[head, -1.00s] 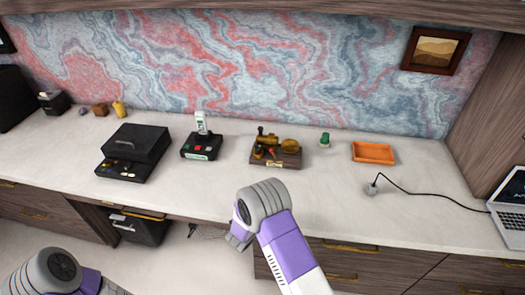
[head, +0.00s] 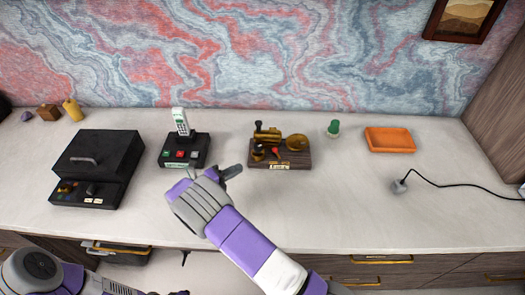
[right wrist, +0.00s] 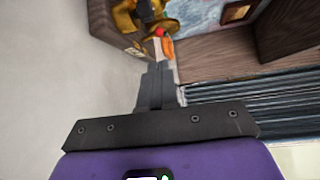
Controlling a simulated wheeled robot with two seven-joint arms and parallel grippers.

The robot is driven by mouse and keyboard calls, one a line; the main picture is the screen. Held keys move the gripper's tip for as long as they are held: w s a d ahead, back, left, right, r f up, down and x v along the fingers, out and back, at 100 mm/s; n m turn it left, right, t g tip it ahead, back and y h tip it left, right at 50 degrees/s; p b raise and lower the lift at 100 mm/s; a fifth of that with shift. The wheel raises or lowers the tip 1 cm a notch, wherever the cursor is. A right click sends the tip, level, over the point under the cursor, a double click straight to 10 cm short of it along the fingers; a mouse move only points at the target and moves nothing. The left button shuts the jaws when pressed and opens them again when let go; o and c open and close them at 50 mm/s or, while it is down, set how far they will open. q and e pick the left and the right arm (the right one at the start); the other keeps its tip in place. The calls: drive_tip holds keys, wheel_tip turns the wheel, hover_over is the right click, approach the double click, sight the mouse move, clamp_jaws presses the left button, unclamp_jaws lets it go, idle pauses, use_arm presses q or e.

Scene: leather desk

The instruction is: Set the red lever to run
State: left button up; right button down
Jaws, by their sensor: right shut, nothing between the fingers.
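A small brass engine model (head: 268,136) on a brown wooden base (head: 300,159) stands on the worktop, right of centre in the head view. A small red lever (head: 275,151) shows at its front, above a light label plate whose writing is too small to read. My right gripper (head: 234,171) is shut and empty, just left of the base and a little in front of it. In the right wrist view the shut fingers (right wrist: 157,88) point towards the engine, with a red tip (right wrist: 159,32) beyond them. Only part of my left arm shows at the bottom left, its fingers not clearly seen.
A black box with buttons and a handset (head: 182,150) stands left of my right gripper. A larger black box (head: 97,160) is further left. A green-topped knob (head: 333,128), an orange tray (head: 390,139) and a cable plug (head: 399,186) lie to the right. The front worktop is mostly clear.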

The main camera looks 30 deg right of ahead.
use_arm(q)
drive_tip(key=shift+s, duration=0.1)
use_arm(e)
drive_tip(key=shift+s, duration=0.1)
use_arm(q)
drive_tip(key=shift+f+b, duration=0.8)
use_arm(e)
approach(277, 154)
drive_tip(key=d, duration=0.1)
drive_tip(key=w+d, duration=0.1)
drive_tip(key=d, duration=0.1)
drive_tip(key=d+r, duration=0.1)
drive_tip(key=d, duration=0.1)
drive_tip(key=shift+w+d, duration=0.2)
drive_tip(key=shift+w, duration=0.2)
use_arm(q)
drive_tip(key=shift+d, duration=0.1)
use_arm(e)
drive_tip(key=shift+a, duration=0.1)
